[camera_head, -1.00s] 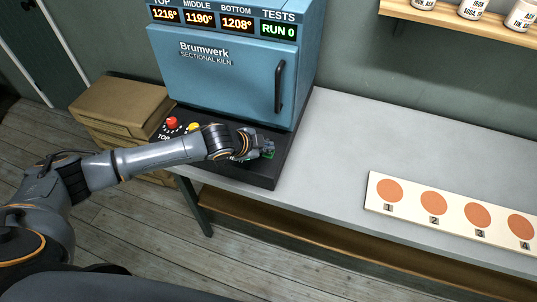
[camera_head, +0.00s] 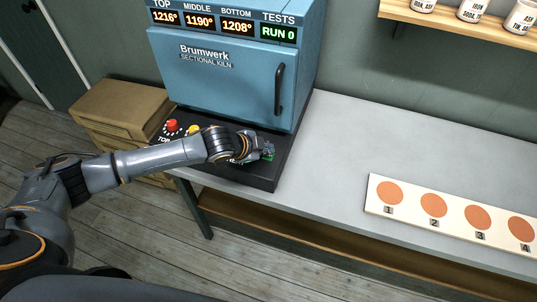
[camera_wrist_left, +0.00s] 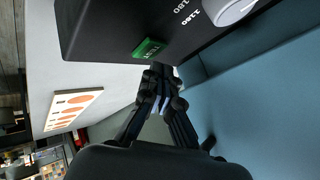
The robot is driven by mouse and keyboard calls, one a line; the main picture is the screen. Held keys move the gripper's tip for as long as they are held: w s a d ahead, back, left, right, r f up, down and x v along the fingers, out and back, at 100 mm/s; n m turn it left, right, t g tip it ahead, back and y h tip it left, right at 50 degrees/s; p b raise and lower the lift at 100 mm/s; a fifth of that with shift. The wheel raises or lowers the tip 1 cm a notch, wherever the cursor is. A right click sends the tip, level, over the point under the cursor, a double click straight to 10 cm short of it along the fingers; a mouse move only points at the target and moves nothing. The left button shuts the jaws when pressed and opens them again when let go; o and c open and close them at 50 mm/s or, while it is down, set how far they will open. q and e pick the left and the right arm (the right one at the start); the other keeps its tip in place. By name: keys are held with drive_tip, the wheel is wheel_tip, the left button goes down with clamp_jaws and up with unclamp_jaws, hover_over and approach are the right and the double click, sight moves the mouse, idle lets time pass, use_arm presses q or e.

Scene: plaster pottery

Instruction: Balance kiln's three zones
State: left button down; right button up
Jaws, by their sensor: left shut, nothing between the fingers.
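The blue Brumwerk sectional kiln (camera_head: 225,85) stands on the bench. Its display (camera_head: 215,22) reads top 1216°, middle 1190°, bottom 1208° and tests RUN 0. On the black control base (camera_head: 262,178) I see a red knob (camera_head: 171,125) and a yellow knob (camera_head: 194,129), partly behind my arm. My left gripper (camera_head: 268,150) is shut and empty over the base's right end, close to a green button (camera_head: 269,155). In the left wrist view the green button (camera_wrist_left: 148,48) lies just beyond the shut fingertips, beside a white knob (camera_wrist_left: 225,8); contact cannot be told. My right gripper is not in view.
A white board (camera_head: 450,213) with numbered orange discs lies on the right of the grey bench (camera_head: 345,135). A wooden shelf (camera_head: 470,22) with labelled jars hangs above. The bench between kiln and board is clear.

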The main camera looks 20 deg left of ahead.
sight(267, 157)
use_arm(q)
drive_tip(key=shift+f, duration=0.15)
drive_tip(key=shift+f, duration=0.25)
drive_tip(key=shift+f, duration=0.4)
idle(0.9)
drive_tip(key=shift+r, duration=0.1)
drive_tip(key=shift+r+p, duration=0.7)
drive_tip(key=shift+p, duration=0.15)
wheel_tip(267, 157, up, 5)
drive_tip(key=p, duration=0.5)
